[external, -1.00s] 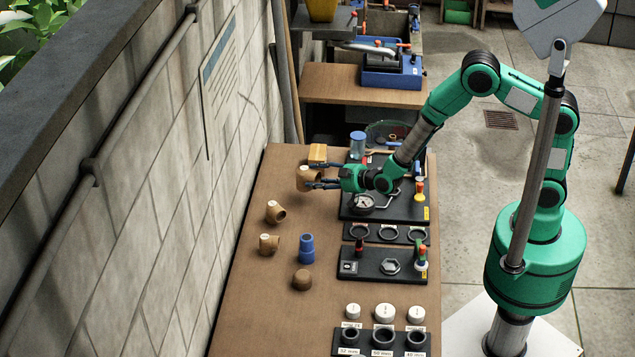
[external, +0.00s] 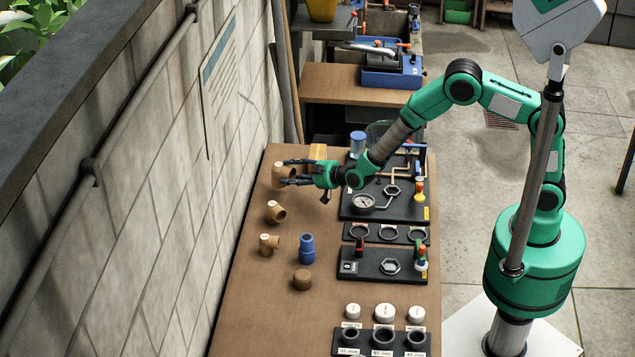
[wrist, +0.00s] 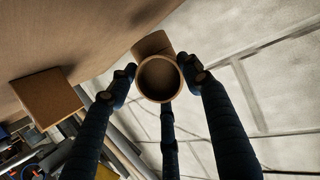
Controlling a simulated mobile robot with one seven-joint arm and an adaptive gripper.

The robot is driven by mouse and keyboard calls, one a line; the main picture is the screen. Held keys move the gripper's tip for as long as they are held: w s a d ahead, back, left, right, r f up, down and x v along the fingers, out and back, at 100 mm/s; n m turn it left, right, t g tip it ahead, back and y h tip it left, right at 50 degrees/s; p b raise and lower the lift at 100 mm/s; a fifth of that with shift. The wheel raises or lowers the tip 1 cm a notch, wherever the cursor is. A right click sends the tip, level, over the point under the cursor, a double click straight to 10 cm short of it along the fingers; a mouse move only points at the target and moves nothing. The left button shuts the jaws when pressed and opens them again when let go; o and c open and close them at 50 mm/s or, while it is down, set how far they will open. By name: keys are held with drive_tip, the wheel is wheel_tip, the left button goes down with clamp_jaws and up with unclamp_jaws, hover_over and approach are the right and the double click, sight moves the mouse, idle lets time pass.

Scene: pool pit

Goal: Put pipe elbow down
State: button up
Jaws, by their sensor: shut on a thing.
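The pipe elbow (external: 279,175) is a tan-brown fitting at the far left part of the wooden bench (external: 240,290), near the wall. My gripper (external: 288,173) is shut on it, with dark fingers around it. In the wrist view the elbow (wrist: 158,78) shows its round open mouth between my dark fingers (wrist: 160,95). I cannot tell whether the elbow touches the bench top.
Two similar tan fittings, one (external: 275,211) and another (external: 268,244), stand nearer the camera. A blue fitting (external: 307,248) and a brown cap (external: 302,280) are beside them. A yellowish block (external: 317,152) is just behind my gripper. A black gauge panel (external: 380,205) lies right. The stone wall (external: 160,200) borders the left.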

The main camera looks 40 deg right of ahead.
drive_tip(key=shift+f+b, duration=0.4)
drive_tip(key=shift+f, duration=1.35)
drive_tip(key=shift+f, duration=0.15)
drive_tip(key=o, duration=1.3)
drive_tip(key=shift+s+d+r, duration=0.15)
drive_tip(key=shift+s+r, duration=0.2)
drive_tip(key=shift+s, duration=0.05)
drive_tip(key=p+v, duration=0.1)
drive_tip(key=v, duration=1)
drive_tip(key=shift+s+p, duration=0.1)
drive_tip(key=shift+p, duration=0.3)
